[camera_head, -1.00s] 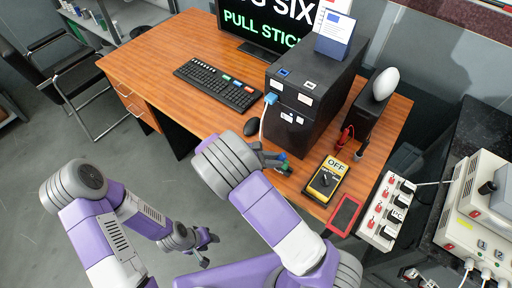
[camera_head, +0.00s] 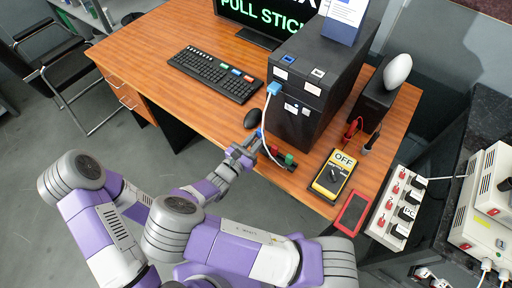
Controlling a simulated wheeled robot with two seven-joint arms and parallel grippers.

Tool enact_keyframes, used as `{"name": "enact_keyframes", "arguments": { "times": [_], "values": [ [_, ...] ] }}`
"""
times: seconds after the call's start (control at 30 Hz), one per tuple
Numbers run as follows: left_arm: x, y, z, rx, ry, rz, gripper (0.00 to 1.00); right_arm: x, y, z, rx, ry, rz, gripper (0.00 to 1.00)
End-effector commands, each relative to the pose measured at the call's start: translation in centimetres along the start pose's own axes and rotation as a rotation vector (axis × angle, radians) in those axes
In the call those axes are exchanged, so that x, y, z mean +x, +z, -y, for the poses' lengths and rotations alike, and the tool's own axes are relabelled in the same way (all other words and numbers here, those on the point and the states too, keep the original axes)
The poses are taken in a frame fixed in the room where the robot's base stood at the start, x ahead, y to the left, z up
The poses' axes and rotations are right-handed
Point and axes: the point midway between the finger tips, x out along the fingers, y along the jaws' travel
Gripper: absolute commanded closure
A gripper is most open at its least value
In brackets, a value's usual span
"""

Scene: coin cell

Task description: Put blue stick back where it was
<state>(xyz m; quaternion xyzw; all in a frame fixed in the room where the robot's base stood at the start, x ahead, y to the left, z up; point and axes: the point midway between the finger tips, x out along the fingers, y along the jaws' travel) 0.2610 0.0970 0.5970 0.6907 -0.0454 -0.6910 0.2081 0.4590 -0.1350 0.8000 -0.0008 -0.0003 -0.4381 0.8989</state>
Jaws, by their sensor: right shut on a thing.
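My right gripper (camera_head: 250,147) is at the table's front edge, left of the sticks' holder. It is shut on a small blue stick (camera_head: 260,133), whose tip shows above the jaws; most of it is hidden. The dark stick holder (camera_head: 281,163) lies on the table in front of the tower, with a green stick (camera_head: 289,158) and a red one (camera_head: 274,150) in it. A blue plug (camera_head: 274,88) with a white cable sits in the front of the black computer tower (camera_head: 302,125).
The cable hangs from the plug past the gripper toward the holder. A mouse (camera_head: 252,118) and keyboard (camera_head: 213,76) lie to the left. A yellow OFF switch box (camera_head: 331,176) and a red-edged pad (camera_head: 351,213) stand right. The monitor (camera_head: 262,19) reads "PULL STIC".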

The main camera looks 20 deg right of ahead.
Motion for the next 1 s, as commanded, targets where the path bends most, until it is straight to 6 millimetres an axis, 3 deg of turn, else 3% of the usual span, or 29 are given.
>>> {"name": "enact_keyframes", "arguments": {
  "times": [0.3, 0.87, 0.9, 1.0],
  "values": [
    [1.5, -0.1, 0.6, 0.0, 0.0, 0.0, 0.54, 0.0, -3.8, 0.0, -0.001, 0.0, -0.001, 1.0],
    [1.8, -0.1, 0.7, 0.0, 0.0, 0.0, 0.54, 0.0, -4.7, 0.0, 0.001, -0.001, -0.002, 1.0],
    [1.8, -0.1, 0.7, 0.0, 0.0, 0.0, 0.54, 0.0, -4.7, 0.0, 0.002, 0.0, -0.002, 0.75],
    [1.7, -0.1, 0.6, 0.0, 0.0, 0.0, 0.54, 0.0, -4.6, 0.0, 0.002, -0.001, -0.002, 0.59]
  ]
}}
